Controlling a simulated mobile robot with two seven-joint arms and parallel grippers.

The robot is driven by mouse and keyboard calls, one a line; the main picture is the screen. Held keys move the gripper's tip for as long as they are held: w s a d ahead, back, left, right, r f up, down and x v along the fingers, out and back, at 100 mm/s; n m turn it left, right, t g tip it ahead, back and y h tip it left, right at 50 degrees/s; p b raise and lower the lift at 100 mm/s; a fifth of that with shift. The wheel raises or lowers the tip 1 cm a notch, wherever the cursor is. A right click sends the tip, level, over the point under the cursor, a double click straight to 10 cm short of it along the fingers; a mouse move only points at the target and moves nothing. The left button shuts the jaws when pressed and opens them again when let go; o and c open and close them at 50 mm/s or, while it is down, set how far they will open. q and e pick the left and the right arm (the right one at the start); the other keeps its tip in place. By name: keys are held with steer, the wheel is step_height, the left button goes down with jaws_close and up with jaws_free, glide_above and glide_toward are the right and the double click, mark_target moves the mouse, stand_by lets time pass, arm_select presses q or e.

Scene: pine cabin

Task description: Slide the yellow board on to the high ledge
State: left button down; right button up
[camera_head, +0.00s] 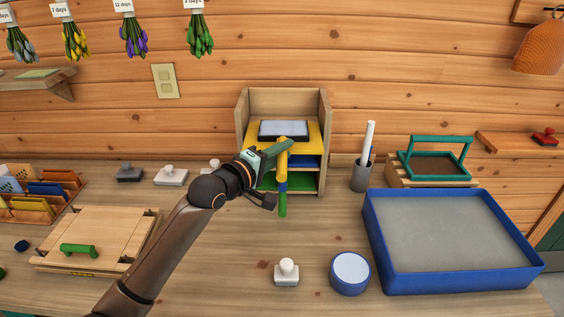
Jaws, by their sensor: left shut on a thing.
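The yellow board (309,143) is at the upper level of the wooden shelf unit (241,117), above the blue board (305,161) and the green board (301,183). A dark-framed pale pad (284,129) lies on top of it. Its yellow handle (283,163) sticks out at the front. My left gripper (281,149) is shut on the yellow handle, in front of the unit. The high ledge is hidden under the board, and I cannot tell how fully the board rests on it. My right gripper is not in view.
A grey cup (361,176) with a white roll stands right of the unit. A blue tray (455,282) fills the right of the bench. A white stamp (286,273) and a round blue-sided pot (350,273) stand in front. A wooden press (95,238) lies left.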

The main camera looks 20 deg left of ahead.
mark_target(282, 140)
arm_select(q)
steer(key=shift+w+a+r, duration=0.15)
steer(key=shift+w+r, duration=0.05)
steer(key=shift+w, duration=0.2)
steer(key=shift+w+a, duration=0.15)
steer(key=shift+w, duration=0.45)
steer(key=shift+w+a, duration=0.15)
steer(key=shift+w, duration=0.4)
steer(key=shift+w+a+b, duration=0.2)
steer(key=shift+w+b, duration=0.15)
steer(key=shift+w, duration=0.25)
steer(key=shift+w+a+b, duration=0.15)
steer(key=shift+w+b, duration=0.2)
steer(key=shift+w, duration=0.25)
steer(key=shift+w+a+f+b, duration=0.1)
steer(key=shift+w+a+b, duration=0.1)
steer(key=shift+w+b, duration=0.35)
steer(key=shift+w+a+b, duration=0.2)
steer(key=shift+w, duration=0.55)
steer(key=shift+w+f, duration=0.1)
steer(key=shift+f, duration=0.2)
steer(key=c, duration=0.6)
jaws_free()
steer(key=shift+f, duration=0.55)
steer(key=v, duration=1.2)
steer(key=shift+s+r, duration=0.3)
